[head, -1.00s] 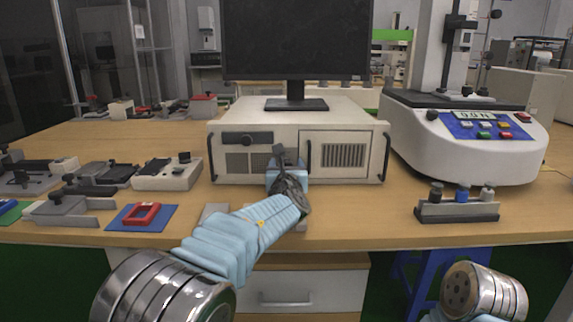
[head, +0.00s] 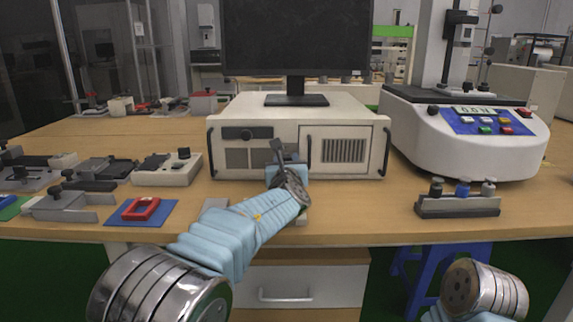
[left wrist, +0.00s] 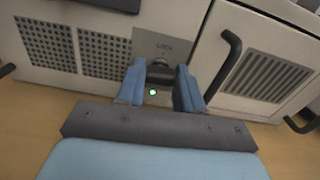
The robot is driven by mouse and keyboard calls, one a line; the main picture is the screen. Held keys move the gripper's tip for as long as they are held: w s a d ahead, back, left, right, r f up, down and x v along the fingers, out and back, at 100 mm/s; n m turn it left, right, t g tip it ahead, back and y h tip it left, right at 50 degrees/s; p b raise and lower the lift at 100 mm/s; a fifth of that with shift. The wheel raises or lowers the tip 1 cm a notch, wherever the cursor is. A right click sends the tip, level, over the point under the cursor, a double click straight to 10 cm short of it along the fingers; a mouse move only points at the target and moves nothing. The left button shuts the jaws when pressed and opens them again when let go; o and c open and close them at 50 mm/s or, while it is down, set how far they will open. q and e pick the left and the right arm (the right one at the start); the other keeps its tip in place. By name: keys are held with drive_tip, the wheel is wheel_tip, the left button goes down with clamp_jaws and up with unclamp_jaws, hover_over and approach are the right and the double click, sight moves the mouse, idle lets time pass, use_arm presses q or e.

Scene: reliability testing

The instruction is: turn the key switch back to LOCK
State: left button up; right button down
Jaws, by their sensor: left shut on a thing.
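The key switch (left wrist: 160,70) is a dark knob on the front of the beige cabinet, below a small printed label that appears to read LOCK (left wrist: 163,45). My left gripper (left wrist: 160,88) has its two blue fingers on either side of the knob and is shut on it. In the head view my left gripper (head: 284,160) is at the front of the cabinet (head: 228,135), left of its vented door, and hides the switch. The key's exact angle cannot be told. My right gripper is out of view.
A monitor (head: 297,40) stands on the cabinet. A white test machine (head: 465,140) and a small block with several knobs (head: 457,206) stand to the right. Clamps and a red part on a blue mat (head: 165,216) lie to the left. Black handles (left wrist: 228,62) stick out near my left gripper.

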use_arm(q)
drive_tip(key=shift+f+n+b, duration=0.2)
drive_tip(key=shift+n+b, duration=0.15)
drive_tip(key=shift+n, duration=0.05)
drive_tip(key=n+b, duration=0.7)
drive_tip(key=b, duration=0.1)
drive_tip(key=shift+f+n, duration=0.1)
drive_tip(key=shift+n, duration=0.3)
drive_tip(key=n+b, duration=0.3)
drive_tip(key=n, duration=0.1)
drive_tip(key=shift+a+b, duration=0.1)
drive_tip(key=shift+b, duration=0.3)
drive_tip(key=shift+n+b, duration=1.25)
drive_tip(key=shift+n, duration=1.15)
drive_tip(key=shift+r, duration=0.2)
drive_tip(key=o, duration=1)
drive_tip(key=shift+o, duration=0.2)
